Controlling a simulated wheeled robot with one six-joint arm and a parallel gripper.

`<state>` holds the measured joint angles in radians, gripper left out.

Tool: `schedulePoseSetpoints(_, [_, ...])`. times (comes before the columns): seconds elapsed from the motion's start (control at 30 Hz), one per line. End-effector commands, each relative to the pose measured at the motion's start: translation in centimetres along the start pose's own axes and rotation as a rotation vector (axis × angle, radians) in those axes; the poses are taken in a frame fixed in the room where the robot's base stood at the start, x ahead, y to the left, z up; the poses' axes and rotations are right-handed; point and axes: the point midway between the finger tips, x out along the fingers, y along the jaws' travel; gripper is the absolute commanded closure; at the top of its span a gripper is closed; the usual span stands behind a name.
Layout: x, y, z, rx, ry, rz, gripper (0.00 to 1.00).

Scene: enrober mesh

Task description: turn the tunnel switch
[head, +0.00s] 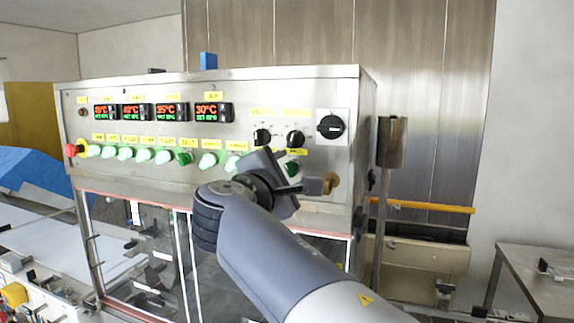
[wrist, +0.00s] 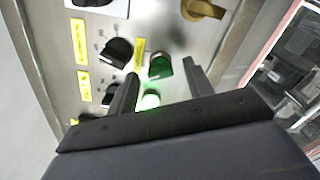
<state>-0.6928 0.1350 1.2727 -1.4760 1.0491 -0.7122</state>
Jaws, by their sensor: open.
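A steel control panel (head: 260,110) carries a row of green switches under yellow labels too small to read, so I cannot tell for sure which is the tunnel switch. The rightmost green switch (head: 293,168) is dark green and partly hidden by my gripper (head: 298,172). In the wrist view this unlit green switch (wrist: 160,66) shows between the two fingertips of my gripper (wrist: 160,72). My gripper is open and empty, with its fingers pointing at the panel. A lit green switch (wrist: 149,100) sits beside it, partly hidden by the gripper body.
Black knobs (head: 262,137) and a rotary main switch (head: 331,126) sit above right. A brass-coloured part (wrist: 203,10) is near the panel edge. A red emergency button (head: 70,150) is far left. Glass doors (head: 150,260) lie below the panel.

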Motion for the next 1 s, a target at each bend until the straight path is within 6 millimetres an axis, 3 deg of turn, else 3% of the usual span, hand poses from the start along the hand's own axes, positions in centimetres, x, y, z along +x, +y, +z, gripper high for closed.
schedulePoseSetpoints(0.4, [0.81,-0.02,0.00,0.000,0.001,0.000,0.52])
schedulePoseSetpoints(0.93, [0.79,-0.03,0.02,0.000,0.000,0.000,0.95])
schedulePoseSetpoints(1.0, [0.79,-0.04,0.01,0.001,0.000,0.000,0.95])
